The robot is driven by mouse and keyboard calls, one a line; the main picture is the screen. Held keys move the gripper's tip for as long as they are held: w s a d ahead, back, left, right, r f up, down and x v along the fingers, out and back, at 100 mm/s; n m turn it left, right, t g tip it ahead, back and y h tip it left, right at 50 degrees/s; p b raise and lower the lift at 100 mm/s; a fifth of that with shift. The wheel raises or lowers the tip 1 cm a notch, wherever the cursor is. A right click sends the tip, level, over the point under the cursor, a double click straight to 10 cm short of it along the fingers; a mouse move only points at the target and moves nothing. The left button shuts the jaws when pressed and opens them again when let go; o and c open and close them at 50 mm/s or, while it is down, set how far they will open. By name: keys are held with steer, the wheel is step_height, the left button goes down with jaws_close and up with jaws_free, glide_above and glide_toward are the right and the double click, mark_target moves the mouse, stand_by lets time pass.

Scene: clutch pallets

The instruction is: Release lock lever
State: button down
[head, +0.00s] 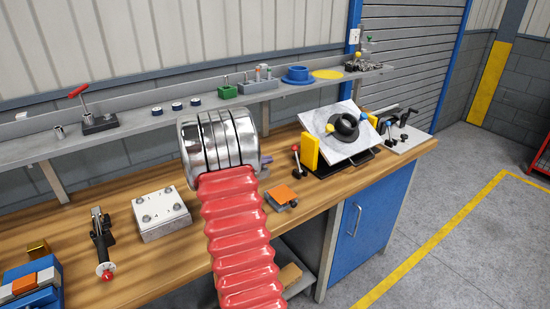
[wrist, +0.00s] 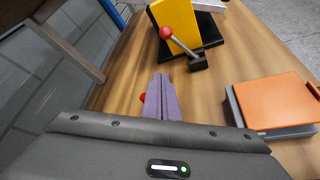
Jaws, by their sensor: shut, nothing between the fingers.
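In the head view a lever with a red ball (head: 296,149) stands on a small black base on the bench, beside the yellow block of the tilted white plate. It also shows in the wrist view as a red-ball lever (wrist: 182,43), leaning over its dark base in front of the yellow block. My gripper (head: 267,160) is shut and empty, left of the lever in the head view. In the wrist view its purple-grey fingers (wrist: 161,80) are together, below the lever and apart from it. A small red thing (wrist: 142,98) is partly hidden behind them. I cannot tell which lever is the lock lever.
An orange-topped block (head: 281,196) lies on the bench near my gripper. The tilted white plate (head: 318,120) carries a black ring-shaped part. More levers and clamps (head: 395,120) stand at the far right. A loaded shelf (head: 200,117) runs along the back.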

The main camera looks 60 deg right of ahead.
mark_target(297, 159)
steer(key=x, duration=0.9)
steer(key=shift+s+d, duration=0.15)
steer(key=shift+d, duration=0.05)
steer(key=shift+d+r, duration=0.1)
steer(key=shift+r, duration=0.05)
steer(key=shift+s+a+r, duration=0.15)
steer(key=shift+s+r, duration=0.35)
steer(key=shift+r, duration=0.25)
steer(key=shift+s+a+r, duration=0.2)
steer(key=shift+s+r, duration=0.35)
steer(key=shift+r, duration=0.15)
steer(key=shift+a, duration=0.15)
steer(key=shift+s+d, duration=0.1)
steer(key=shift+d, duration=0.1)
steer(key=shift+s, duration=0.1)
